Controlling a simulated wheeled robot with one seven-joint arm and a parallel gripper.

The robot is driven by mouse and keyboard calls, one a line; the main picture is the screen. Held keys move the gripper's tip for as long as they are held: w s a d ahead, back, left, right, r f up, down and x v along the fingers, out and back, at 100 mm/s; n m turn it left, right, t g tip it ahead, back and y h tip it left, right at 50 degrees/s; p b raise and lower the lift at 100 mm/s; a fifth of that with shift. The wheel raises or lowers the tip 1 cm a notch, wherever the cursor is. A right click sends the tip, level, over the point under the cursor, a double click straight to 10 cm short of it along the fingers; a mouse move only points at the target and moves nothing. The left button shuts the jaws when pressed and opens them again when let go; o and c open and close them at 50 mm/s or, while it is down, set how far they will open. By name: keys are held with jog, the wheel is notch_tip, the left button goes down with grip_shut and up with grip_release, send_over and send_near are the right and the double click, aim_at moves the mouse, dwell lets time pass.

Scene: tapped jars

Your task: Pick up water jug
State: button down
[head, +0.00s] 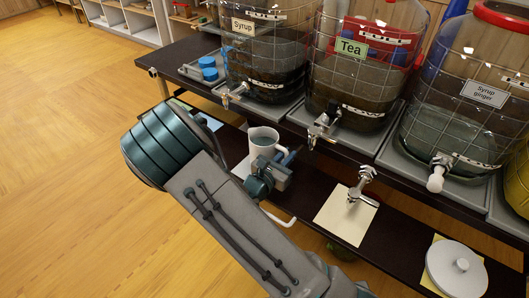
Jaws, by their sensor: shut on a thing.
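A white jug (252,154) with a grey-green inside stands out just beyond my gripper (284,160), at the middle of the head view. My gripper is shut on it at its near right side. My wrist hides the jug's lower part, so I cannot tell whether its base touches the lower shelf. I cannot tell what lies behind the fingers.
Large tapped jars stand on the upper shelf: Syrup (262,60), Tea (350,80) and Syrup ginger (455,115). Their taps overhang close by. The lower shelf (400,225) holds a tap on a paper sheet (335,228) and a white lid (450,275). Open floor lies left.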

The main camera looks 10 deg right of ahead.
jog(key=shift+r, duration=0.1)
notch_tip(320, 180, up, 10)
jog(key=p, duration=0.3)
dwell(0.5)
dwell(1.2)
